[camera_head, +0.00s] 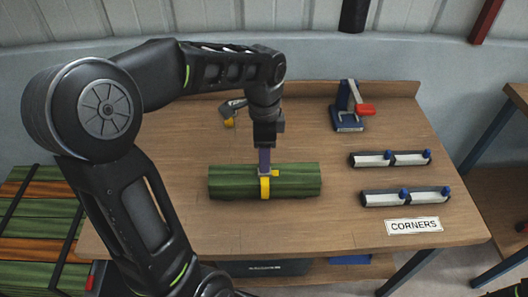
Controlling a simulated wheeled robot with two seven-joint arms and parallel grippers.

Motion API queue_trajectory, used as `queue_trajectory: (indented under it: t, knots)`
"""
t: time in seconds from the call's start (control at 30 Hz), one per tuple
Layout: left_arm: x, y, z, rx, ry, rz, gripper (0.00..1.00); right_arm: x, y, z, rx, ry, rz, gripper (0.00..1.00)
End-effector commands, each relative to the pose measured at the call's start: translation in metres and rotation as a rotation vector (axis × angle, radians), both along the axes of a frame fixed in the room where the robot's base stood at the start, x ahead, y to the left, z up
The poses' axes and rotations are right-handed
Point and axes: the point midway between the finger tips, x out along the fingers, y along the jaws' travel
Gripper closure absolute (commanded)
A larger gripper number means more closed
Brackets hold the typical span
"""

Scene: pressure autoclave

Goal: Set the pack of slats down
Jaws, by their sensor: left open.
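The pack of slats (295,182) is a green striped bundle with a yellow strap around its middle. It lies lengthwise across the wooden table (365,230), left of the table's middle. My left gripper (265,170) points down at the strap, directly above the middle of the pack. Its jaws are open, though the fingertips are small and partly merge with the strap and a purple piece there. I cannot tell whether they touch the pack. My right gripper is not in view.
Two racks with blue knobs (390,159) (405,197) lie at the table's right, above a "CORNERS" label (413,226). A blue stand with a red handle (348,110) is behind. Strapped green and brown slats (35,215) are stacked at lower left. The table's front middle is clear.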

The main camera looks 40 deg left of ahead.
Motion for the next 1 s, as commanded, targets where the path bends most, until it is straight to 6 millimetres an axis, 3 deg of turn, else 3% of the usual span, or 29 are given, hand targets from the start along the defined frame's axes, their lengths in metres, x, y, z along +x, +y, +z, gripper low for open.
queue_trajectory:
  t: [0.27,0.57,0.63,0.8,1.0]
  knots:
    - [0.001,0.0,0.034,0.002,-0.006,-0.001,0.48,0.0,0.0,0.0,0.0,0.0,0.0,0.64]
    - [0.001,0.0,0.096,0.0,-0.005,0.0,0.48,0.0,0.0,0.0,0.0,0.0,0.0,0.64]
    - [0.0,0.0,0.111,0.0,-0.001,0.0,0.48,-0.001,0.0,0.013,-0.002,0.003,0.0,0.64]
    - [0.0,0.0,0.122,0.001,-0.001,0.0,0.48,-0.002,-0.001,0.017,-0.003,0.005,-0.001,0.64]
    - [0.0,0.0,0.121,0.001,-0.001,0.0,0.48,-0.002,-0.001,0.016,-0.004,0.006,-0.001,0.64]
